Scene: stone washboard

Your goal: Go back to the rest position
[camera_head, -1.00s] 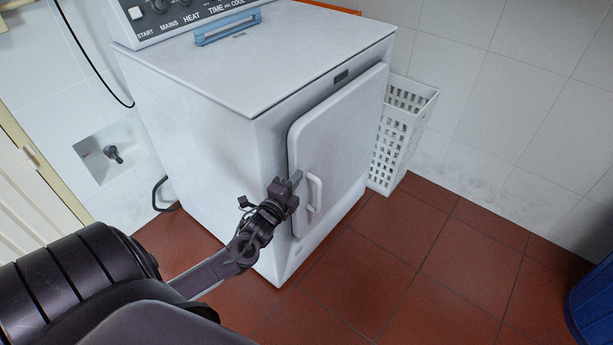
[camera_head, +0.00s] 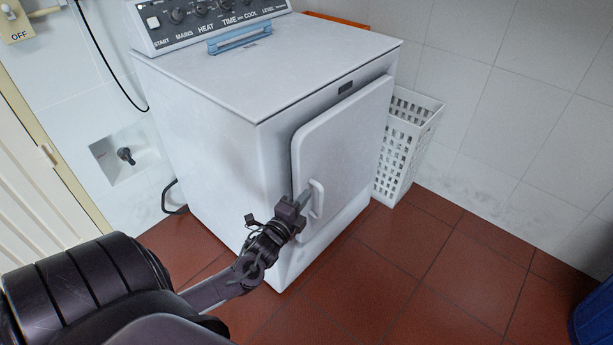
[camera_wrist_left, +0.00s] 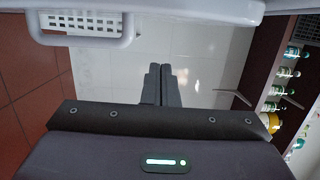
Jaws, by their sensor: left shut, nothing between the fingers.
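My left gripper (camera_head: 303,203) is in front of the white dryer's door (camera_head: 345,140), close to its white handle (camera_head: 317,198). Its fingers are shut with nothing between them. In the left wrist view the shut fingers (camera_wrist_left: 161,84) point at a pale tiled wall, and the door handle (camera_wrist_left: 85,40) shows at the upper left, apart from the fingers. The door looks slightly ajar from the dryer body (camera_head: 205,130). My right gripper is not in view.
A white perforated basket (camera_head: 405,145) stands right of the dryer. A blue object (camera_head: 592,318) is at the lower right edge. A blue handle-like piece (camera_head: 240,39) lies on the dryer top. Bottles (camera_wrist_left: 283,90) sit on a shelf in the wrist view. Red tiled floor (camera_head: 400,270) is clear in front.

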